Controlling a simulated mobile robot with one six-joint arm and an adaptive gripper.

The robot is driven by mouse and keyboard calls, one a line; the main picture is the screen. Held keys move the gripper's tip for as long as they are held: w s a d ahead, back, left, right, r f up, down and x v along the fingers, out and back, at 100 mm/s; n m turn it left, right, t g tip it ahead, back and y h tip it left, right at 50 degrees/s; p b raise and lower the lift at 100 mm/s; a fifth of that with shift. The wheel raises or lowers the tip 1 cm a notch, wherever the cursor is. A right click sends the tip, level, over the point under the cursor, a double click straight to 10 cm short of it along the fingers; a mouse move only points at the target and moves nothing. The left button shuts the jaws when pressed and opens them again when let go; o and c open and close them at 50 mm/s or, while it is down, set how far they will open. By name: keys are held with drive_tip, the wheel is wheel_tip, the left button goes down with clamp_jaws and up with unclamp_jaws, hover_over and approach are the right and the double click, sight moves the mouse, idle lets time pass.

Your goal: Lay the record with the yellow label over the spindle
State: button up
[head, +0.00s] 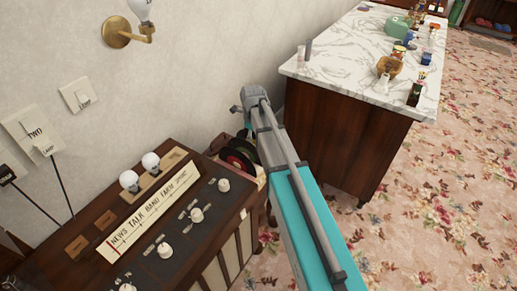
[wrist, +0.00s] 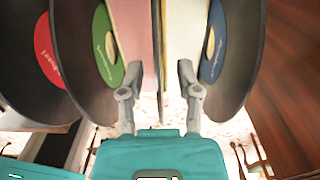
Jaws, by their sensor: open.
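In the wrist view, my gripper (wrist: 160,72) is open. Its two fingers stand on either side of a thin upright edge, with a pink panel (wrist: 135,30) and a cream panel (wrist: 184,35) beyond them. A green-label record (wrist: 88,55) stands left of the fingers, a red-label record (wrist: 42,50) farther left. A blue-label record (wrist: 232,60) stands on the right. In the head view, my arm hides the gripper, and dark records (head: 238,160) show partly beside it.
A wooden radio cabinet (head: 130,240) with knobs and bulbs stands at the lower left, near the wall. A marble-topped counter (head: 345,60) with bottles and small items stands at the upper right. Flowered carpet (head: 440,200) lies open at the right.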

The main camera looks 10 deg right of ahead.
idle(0.4)
clamp_jaws()
